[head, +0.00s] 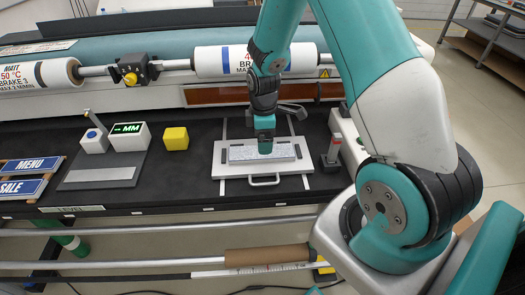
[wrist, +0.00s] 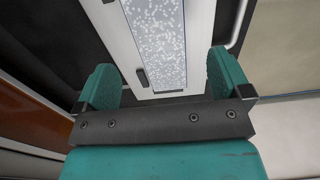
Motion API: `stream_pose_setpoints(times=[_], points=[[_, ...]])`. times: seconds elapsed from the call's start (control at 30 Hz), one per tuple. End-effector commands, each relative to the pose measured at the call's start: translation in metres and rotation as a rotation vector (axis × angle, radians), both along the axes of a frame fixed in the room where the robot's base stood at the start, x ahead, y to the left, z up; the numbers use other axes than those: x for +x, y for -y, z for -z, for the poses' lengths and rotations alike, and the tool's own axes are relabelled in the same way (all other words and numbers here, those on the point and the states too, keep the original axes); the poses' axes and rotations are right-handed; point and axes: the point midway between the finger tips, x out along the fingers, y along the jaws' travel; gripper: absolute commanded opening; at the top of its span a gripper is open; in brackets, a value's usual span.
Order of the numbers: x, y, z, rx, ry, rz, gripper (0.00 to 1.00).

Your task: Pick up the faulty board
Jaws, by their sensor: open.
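A speckled, blue-grey board (head: 240,153) lies flat on a white plate (head: 222,184) on the black bench. Its surface is covered in pale bubble-like spots, which show clearly in the wrist view (wrist: 158,35). My gripper (head: 265,149) is over the board from above, and its fingers hide part of the board's middle. In the wrist view my gripper (wrist: 163,72) is open, with the board's end between and beyond the two fingers. I cannot tell whether the fingers touch the board or the plate.
MENU (head: 32,164) and SALE (head: 22,188) boards lie at the left. A display box (head: 128,137) and a yellow block (head: 175,138) stand left of the plate. A red-topped tool (head: 332,152) stands at its right. The roller machine (head: 220,60) runs behind.

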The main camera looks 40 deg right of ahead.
Motion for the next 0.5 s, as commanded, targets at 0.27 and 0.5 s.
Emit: stream_pose_setpoints(times=[0.27, 0.5], points=[[0.000, -0.001, 0.021, 0.001, -0.005, 0.000, 0.96], [0.002, -0.001, 0.052, 0.001, -0.001, 0.000, 0.96]])
